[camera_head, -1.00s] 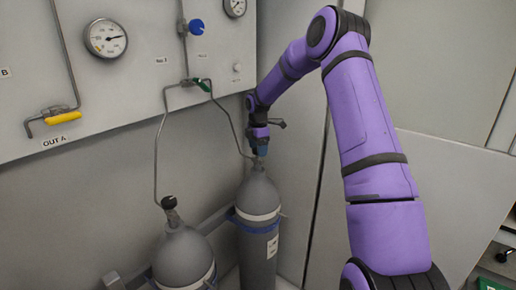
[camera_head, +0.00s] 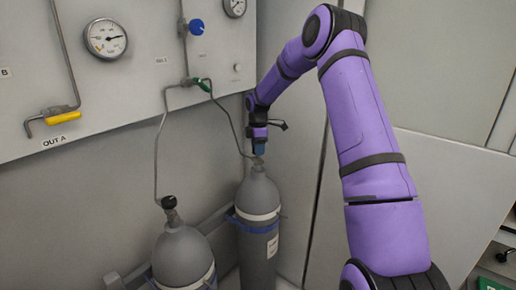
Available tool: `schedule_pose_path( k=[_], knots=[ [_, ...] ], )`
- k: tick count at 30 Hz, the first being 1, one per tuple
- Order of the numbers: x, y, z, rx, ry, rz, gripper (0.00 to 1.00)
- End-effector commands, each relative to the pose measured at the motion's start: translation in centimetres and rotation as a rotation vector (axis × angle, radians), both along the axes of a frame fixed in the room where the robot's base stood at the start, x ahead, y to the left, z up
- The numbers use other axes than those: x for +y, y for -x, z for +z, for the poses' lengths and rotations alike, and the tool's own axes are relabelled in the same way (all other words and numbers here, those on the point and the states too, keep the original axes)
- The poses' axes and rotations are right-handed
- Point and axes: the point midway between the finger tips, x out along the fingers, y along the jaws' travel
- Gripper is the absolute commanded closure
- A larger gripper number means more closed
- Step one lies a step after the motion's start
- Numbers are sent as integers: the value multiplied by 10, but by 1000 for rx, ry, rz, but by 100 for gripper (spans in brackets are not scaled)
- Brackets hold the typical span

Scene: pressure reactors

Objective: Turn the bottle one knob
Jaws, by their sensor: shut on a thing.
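Two grey gas bottles stand by the wall. The nearer bottle (camera_head: 184,258) at lower left has a black knob (camera_head: 169,202) on top, which is uncovered. The farther bottle (camera_head: 258,196) at the centre has a white band and a blue strap. My gripper (camera_head: 259,150) points down onto the top of the farther bottle and is shut on its knob. The fingers hide most of that knob. Which bottle is number one cannot be read here.
A wall panel at upper left carries a gauge (camera_head: 106,38), a yellow-handled valve (camera_head: 61,110), a blue knob (camera_head: 196,27) and a green valve (camera_head: 203,85). Thin pipes run down to the bottles. A rail holds the bottles close to the wall.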

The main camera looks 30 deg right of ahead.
Motion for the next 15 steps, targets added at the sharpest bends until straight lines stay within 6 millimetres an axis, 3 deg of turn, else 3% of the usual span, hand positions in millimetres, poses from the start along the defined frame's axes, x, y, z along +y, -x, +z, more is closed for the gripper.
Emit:
schedule_pose_path(
  k=[15],
  knots=[
    [1, 0, 1, -2, 1, -485, 77]
  ],
)
